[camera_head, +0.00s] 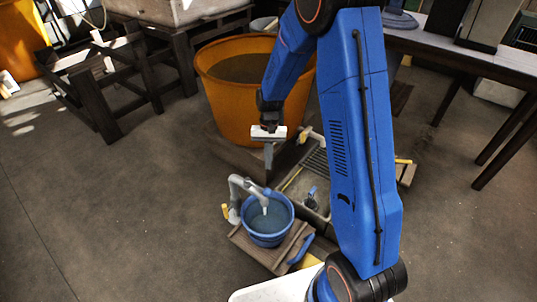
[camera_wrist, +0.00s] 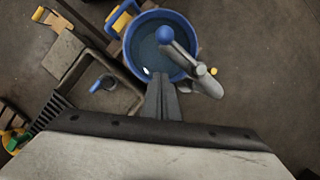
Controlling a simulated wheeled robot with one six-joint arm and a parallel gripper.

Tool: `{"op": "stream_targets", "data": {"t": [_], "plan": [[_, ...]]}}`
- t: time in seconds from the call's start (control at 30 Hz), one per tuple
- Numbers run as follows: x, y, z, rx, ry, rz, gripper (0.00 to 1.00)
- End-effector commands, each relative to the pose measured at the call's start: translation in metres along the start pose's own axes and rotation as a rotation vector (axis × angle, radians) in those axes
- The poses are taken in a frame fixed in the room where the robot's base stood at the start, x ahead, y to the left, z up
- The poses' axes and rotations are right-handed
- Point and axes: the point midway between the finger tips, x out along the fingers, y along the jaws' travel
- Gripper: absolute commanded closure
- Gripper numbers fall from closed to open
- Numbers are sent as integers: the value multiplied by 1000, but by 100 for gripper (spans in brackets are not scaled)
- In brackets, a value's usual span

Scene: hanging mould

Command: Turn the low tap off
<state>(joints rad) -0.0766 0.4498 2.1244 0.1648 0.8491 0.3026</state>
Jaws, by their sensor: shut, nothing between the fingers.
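The low tap (camera_head: 236,190) is a grey bent pipe standing at the left of a blue bucket (camera_head: 286,226), its spout reaching over the bucket. A small yellow piece (camera_head: 225,211) shows at the tap's left side. In the wrist view the grey tap (camera_wrist: 203,78) crosses the right rim of the bucket (camera_wrist: 133,45), with a yellow tip (camera_wrist: 214,71) beside it. The bucket holds dark water; I cannot tell whether water is running. My gripper (camera_head: 268,163) is shut and empty, pointing down above and behind the bucket. Its closed fingers (camera_wrist: 161,88) show in the wrist view, apart from the tap.
A stone basin (camera_head: 319,180) with a small blue cup (camera_head: 311,199) lies right of the bucket. A large orange tub (camera_head: 225,105) stands behind. A blue-handled tool (camera_head: 301,250) lies in front. A table (camera_head: 470,58) is at right.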

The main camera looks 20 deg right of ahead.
Motion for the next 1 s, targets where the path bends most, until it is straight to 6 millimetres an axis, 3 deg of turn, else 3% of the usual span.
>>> {"op": "stream_targets", "data": {"t": [0.2, 0.5, 1.0], "plan": [[39, 1, 1, 2, -2, 1, 100], [53, 0, 31, 0, 0, 0, 100], [55, 0, 35, 2, 1, -1, 100]]}}
